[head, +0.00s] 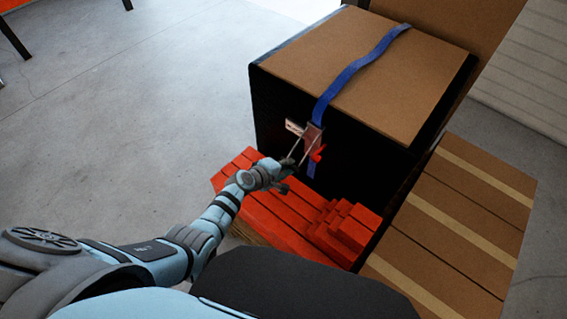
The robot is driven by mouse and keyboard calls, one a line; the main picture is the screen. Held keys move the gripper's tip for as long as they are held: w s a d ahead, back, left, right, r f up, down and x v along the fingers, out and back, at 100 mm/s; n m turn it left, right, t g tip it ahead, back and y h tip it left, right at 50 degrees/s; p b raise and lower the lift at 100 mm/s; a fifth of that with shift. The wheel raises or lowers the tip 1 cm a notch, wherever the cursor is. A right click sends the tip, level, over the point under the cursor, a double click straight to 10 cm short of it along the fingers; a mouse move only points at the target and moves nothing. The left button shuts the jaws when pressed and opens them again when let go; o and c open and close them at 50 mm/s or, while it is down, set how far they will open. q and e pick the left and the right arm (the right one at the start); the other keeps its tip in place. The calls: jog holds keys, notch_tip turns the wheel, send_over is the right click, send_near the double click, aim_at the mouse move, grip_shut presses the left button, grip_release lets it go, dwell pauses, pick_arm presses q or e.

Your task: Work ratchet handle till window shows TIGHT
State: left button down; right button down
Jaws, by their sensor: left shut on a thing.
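A blue strap (350,72) runs over the top of a large box (350,60) and down its dark front side. A ratchet (312,133) with red and metal parts sits on the strap at the front of the box. A small pale plate (294,127) shows beside it; I cannot read any window text at this size. My left gripper (290,162) is at the lower end of the ratchet's handle (296,146), shut on it. The fingers are small and partly hide the handle's end. My right gripper is not in view.
Red-orange slatted pallet or blocks (270,205) lie below the ratchet, with a stepped red stack (348,225) to the right. Brown boxes with pale tape bands (455,215) stand at the right. Open grey floor (130,110) is at the left.

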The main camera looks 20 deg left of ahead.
pick_arm(q)
jog(key=shift+w+r+t+p, duration=0.15)
jog(key=shift+r+p, duration=0.05)
jog(key=shift+r, duration=0.6)
jog(key=shift+w+r+t+p, duration=0.15)
jog(key=shift+r+p, duration=0.05)
jog(key=shift+r, duration=0.55)
jog(key=c, duration=1.7)
grip_release()
jog(key=shift+d, duration=0.15)
jog(key=shift+o, duration=0.8)
jog(key=shift+w+d+f, duration=0.15)
jog(key=shift+w+f, duration=0.15)
jog(key=shift+f, duration=0.1)
jog(key=v, duration=1.2)
jog(key=shift+s+a, duration=0.15)
jog(key=shift+a, duration=0.1)
